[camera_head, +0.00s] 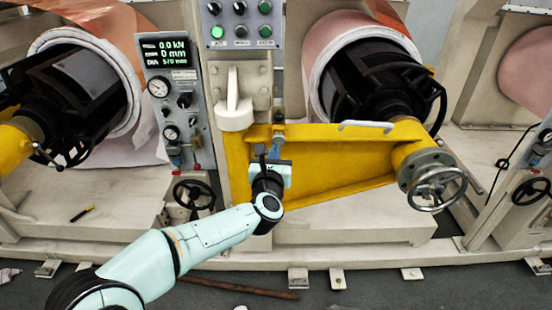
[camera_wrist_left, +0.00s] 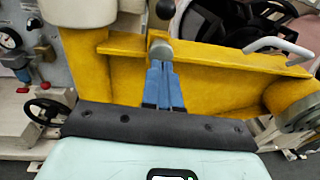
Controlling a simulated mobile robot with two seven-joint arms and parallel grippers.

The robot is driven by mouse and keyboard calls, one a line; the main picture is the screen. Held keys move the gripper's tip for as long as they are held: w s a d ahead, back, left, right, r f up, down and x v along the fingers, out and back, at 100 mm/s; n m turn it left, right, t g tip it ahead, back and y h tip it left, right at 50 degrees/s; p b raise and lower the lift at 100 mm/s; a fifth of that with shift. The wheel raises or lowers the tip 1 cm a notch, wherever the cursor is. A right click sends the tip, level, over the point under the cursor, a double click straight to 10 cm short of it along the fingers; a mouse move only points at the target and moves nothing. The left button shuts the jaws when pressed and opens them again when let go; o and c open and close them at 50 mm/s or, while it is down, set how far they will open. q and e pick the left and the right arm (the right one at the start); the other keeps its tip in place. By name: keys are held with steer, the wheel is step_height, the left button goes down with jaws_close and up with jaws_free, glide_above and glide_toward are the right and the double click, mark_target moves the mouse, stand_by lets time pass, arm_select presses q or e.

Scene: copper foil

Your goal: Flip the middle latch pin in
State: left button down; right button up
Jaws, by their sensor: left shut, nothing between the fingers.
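The middle latch pin shows in the head view as a small grey metal piece (camera_head: 279,135) at the top edge of the yellow swing arm (camera_head: 330,158). In the left wrist view the pin is a grey rounded body (camera_wrist_left: 161,49) with a black ball knob (camera_wrist_left: 166,9) pointing up. My left gripper (camera_head: 275,151) is shut and empty, its blue fingers (camera_wrist_left: 162,84) close together. The fingertips are right at the grey body, overlapping its lower part; I cannot tell whether they touch. My right gripper is not in view.
A white handle (camera_head: 367,125) lies along the top of the yellow arm. A handwheel (camera_head: 437,190) stands at its right end. A cream hook-shaped lever (camera_head: 233,108) is left of the pin, with a control panel (camera_head: 240,25) above. Copper rolls are behind.

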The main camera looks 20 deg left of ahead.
arm_select(q)
steer(key=s+d+b, duration=0.1)
steer(key=s, duration=0.9)
steer(key=shift+d+r, duration=0.2)
steer(key=shift+d, duration=0.1)
